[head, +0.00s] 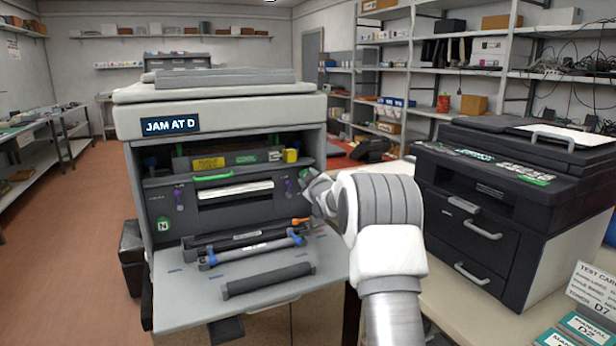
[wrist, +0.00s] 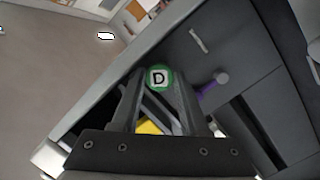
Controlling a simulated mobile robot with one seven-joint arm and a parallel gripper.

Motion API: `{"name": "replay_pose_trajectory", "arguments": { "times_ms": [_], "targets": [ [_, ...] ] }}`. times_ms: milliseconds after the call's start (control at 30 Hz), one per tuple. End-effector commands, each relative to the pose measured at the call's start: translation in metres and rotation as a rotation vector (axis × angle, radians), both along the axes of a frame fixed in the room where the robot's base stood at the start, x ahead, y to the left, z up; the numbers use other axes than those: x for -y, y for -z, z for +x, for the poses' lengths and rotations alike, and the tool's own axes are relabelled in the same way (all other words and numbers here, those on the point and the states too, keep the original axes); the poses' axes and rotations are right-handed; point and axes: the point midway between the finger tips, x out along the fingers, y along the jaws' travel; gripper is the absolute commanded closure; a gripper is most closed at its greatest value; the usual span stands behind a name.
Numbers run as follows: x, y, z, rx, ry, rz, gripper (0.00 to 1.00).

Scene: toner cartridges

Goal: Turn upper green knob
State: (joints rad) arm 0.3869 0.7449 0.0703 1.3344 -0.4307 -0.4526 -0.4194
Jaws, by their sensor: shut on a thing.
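The upper green knob (wrist: 158,77) bears a letter D and sits between my fingertips in the wrist view. My gripper (wrist: 158,88) is shut on it. In the head view my gripper (head: 313,187) reaches the right side of the printer's open front, and it mostly hides the knob there. The printer (head: 225,105) has a "JAM AT D" display (head: 171,125).
A front flap (head: 190,296) is folded down with a dark roller (head: 268,281) and a blue-ended bar (head: 250,250) on it. A purple lever (wrist: 210,87) is right beside my fingers. A black printer (head: 515,190) stands on the right table.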

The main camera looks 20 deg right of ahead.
Motion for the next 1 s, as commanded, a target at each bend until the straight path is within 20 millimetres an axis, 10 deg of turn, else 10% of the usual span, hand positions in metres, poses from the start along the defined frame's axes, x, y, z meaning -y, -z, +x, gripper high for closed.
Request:
{"name": "replay_pose_trajectory", "arguments": {
  "times_ms": [67,100,167,633,1000],
  "targets": [
    [0.0,-0.001,0.0,0.002,-0.001,0.0,1.0],
    [0.0,-0.001,0.0,0.003,0.0,0.0,0.54],
    [0.0,-0.001,0.0,0.001,0.0,0.0,0.44],
    [-0.001,-0.002,-0.008,0.001,-0.001,-0.001,0.44],
    [-0.009,-0.006,-0.059,0.0,0.001,-0.002,0.44]
  ]
}}
